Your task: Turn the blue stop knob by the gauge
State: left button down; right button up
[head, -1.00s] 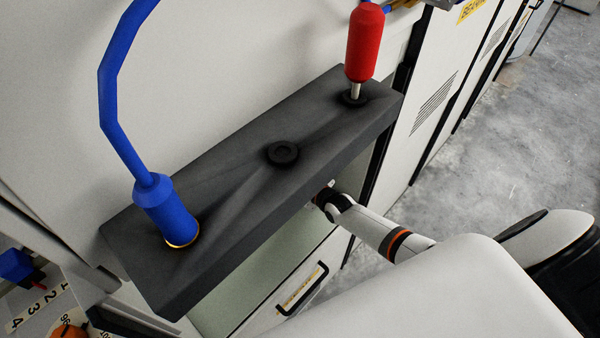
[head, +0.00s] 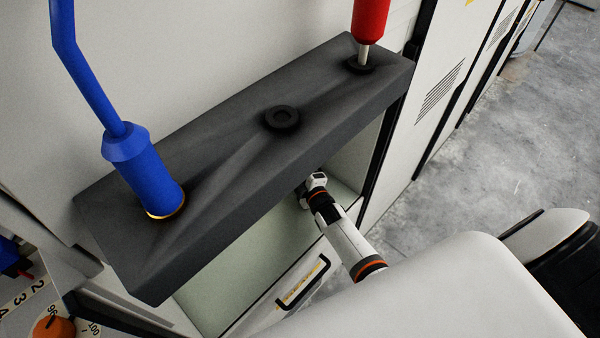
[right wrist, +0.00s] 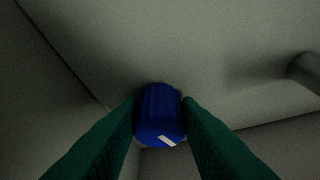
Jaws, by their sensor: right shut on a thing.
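The blue knob (right wrist: 160,112), ribbed with a white mark on its end face, shows in the right wrist view. My right gripper (right wrist: 161,122) has its two green fingers on either side of the knob and is shut on it. In the head view my right forearm reaches in under the dark shelf, and the fingers and knob are hidden there. My left gripper is not in view.
The dark shelf (head: 240,185) overhangs my right wrist. It carries a blue lamp-like fitting (head: 145,170), a black round socket (head: 281,118) and a red handle (head: 370,18). A rounded pipe end (right wrist: 305,70) stands right of the knob. An orange dial (head: 52,328) is lower left.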

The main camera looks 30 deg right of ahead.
jog(key=shift+f+n, duration=0.1)
jog(key=shift+n, duration=0.2)
dwell(0.4)
jog(key=o, duration=1)
jog(key=s, duration=0.4)
jog(key=s+r, duration=0.1)
jog(key=s, duration=0.7)
jog(key=shift+a+r, duration=0.2)
jog(key=shift+a, duration=0.1)
